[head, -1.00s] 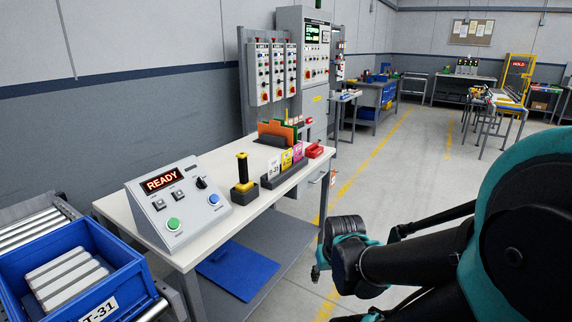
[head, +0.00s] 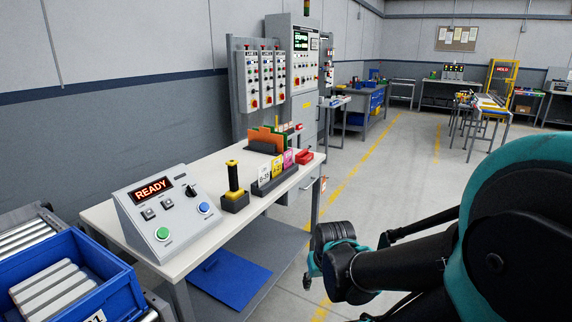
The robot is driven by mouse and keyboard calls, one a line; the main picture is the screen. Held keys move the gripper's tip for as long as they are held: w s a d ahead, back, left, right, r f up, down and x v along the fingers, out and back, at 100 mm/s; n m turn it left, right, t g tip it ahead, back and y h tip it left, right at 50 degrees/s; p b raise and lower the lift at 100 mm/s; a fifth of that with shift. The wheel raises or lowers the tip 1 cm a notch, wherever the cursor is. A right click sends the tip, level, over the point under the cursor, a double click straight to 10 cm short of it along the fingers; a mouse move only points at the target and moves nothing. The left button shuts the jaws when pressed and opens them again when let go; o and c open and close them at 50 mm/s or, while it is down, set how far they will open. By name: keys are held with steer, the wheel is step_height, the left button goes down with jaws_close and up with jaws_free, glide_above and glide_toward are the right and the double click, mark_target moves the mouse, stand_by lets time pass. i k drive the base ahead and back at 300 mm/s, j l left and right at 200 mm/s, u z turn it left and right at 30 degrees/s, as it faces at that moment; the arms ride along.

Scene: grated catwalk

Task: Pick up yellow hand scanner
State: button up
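The yellow hand scanner (head: 233,177) stands upright in a dark holder (head: 235,203) on the white workbench (head: 205,228), just right of the grey control box. Its grip looks dark, with yellow at the top and near the base. My arm reaches in from the right side of the head view. My gripper (head: 308,277) is at the arm's far end, right of the bench and apart from the scanner. Its fingers are mostly hidden behind my wrist, so I cannot tell whether it is open or shut.
The control box (head: 168,208) showing READY stands left of the scanner. A blue crate (head: 110,300) is at lower left. The floor right of the bench is clear.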

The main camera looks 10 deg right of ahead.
mark_target(235, 192)
steer(key=l+u, duration=0.35)
steer(key=l, duration=0.35)
steer(key=l+u, duration=0.35)
steer(key=l, duration=0.4)
